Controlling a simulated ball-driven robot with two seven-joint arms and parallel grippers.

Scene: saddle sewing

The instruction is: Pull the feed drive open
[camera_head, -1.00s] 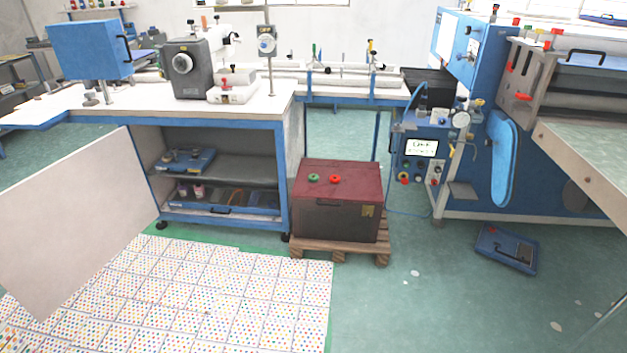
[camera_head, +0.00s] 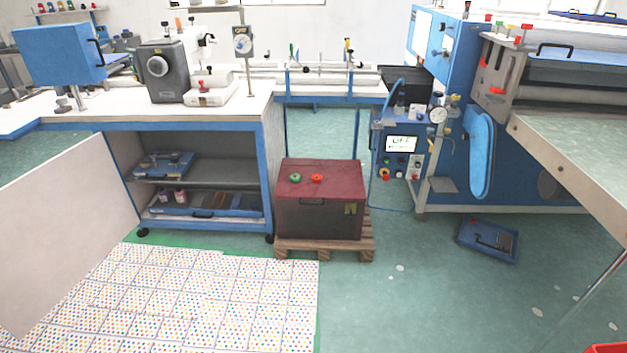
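No part in view is labelled clearly enough to tell which one is the feed drive. A blue machine (camera_head: 443,50) stands at the right, with a control box (camera_head: 397,157) carrying a lit screen, buttons and a round gauge on its side. A blue box (camera_head: 58,54) with a black handle stands raised on the left bench. A dark red-brown chest (camera_head: 318,212) with a front handle and green and red knobs on top sits shut on a wooden pallet (camera_head: 335,247). Neither of my grippers is in view.
The white bench (camera_head: 255,96) has open shelves below. A white panel (camera_head: 70,235) stands at left beside dotted floor tiles (camera_head: 215,300). A blue tray (camera_head: 488,241) lies on the floor. A pale table (camera_head: 585,135) juts in at right. Green floor (camera_head: 410,300) is clear in front.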

